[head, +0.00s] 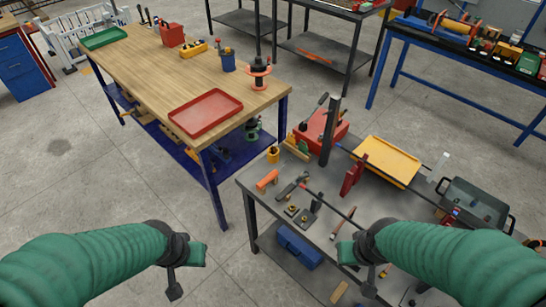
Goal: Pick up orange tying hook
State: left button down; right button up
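An orange object (267,179) lies near the left edge of the grey worktable (262,204). It may be the orange tying hook, but its shape is too small to make out. A thin tool with an orange-brown handle (343,222) lies nearer the front edge. My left gripper (186,271) is over the floor, left of the grey table and apart from everything. My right gripper (357,270) is in front of the grey table's near edge. Neither gripper shows anything held, and their finger gaps are unclear.
The grey table also holds a yellow tray (388,160), a red toolbox (322,130), a dark post (330,132), a grey bin (476,203) and a long rod. A wooden workbench (150,68) with a red tray (205,112) stands at back left. Floor between is clear.

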aim_at(274, 173)
jog(key=i+j+z, duration=0.2)
jog(key=z, duration=0.25)
jog(key=i+j+z, duration=0.25)
jog(key=z, duration=0.2)
jog(key=i+j+z, duration=0.2)
jog(key=j+z, duration=0.2)
